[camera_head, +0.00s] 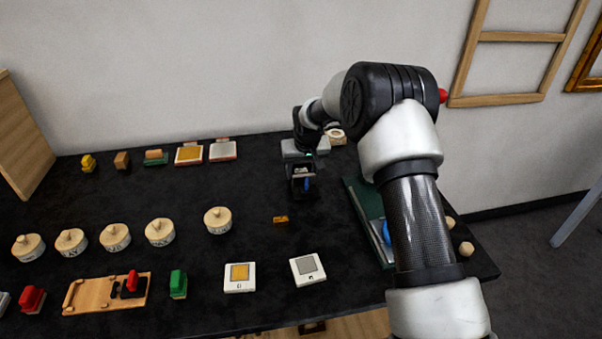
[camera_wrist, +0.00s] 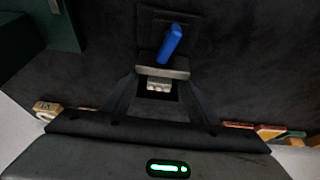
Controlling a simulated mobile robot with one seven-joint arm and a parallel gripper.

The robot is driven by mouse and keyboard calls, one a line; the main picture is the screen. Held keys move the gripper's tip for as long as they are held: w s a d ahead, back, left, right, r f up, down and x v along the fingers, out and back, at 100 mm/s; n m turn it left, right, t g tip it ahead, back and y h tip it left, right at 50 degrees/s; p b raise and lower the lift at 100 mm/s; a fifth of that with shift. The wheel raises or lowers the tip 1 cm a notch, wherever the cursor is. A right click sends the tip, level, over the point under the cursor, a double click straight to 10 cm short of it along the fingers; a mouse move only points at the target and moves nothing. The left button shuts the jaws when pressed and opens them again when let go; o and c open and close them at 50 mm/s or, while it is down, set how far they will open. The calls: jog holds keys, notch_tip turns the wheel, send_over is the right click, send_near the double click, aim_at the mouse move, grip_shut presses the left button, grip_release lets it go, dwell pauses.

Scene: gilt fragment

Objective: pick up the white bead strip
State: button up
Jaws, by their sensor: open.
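The white bead strip (camera_wrist: 159,84) shows in the wrist view as a short row of pale rounded bumps, next to a grey block (camera_wrist: 177,67). In the head view a small pale patch between my fingers (camera_head: 301,170) seems to be the same strip. My gripper (camera_wrist: 160,92) is open, pointing down over the table, with one dark finger on each side of the strip. I cannot tell whether the fingers touch it. My gripper (camera_head: 300,182) also shows in the head view, where it hides most of the strip.
A green tray (camera_head: 357,203) lies to the right, partly behind my arm. A small amber block (camera_head: 281,220) lies at front left of the gripper. Round wooden lidded pieces (camera_head: 217,220) stand left on the black table.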

jog(key=c, duration=1.1)
jog(key=shift+r, duration=0.1)
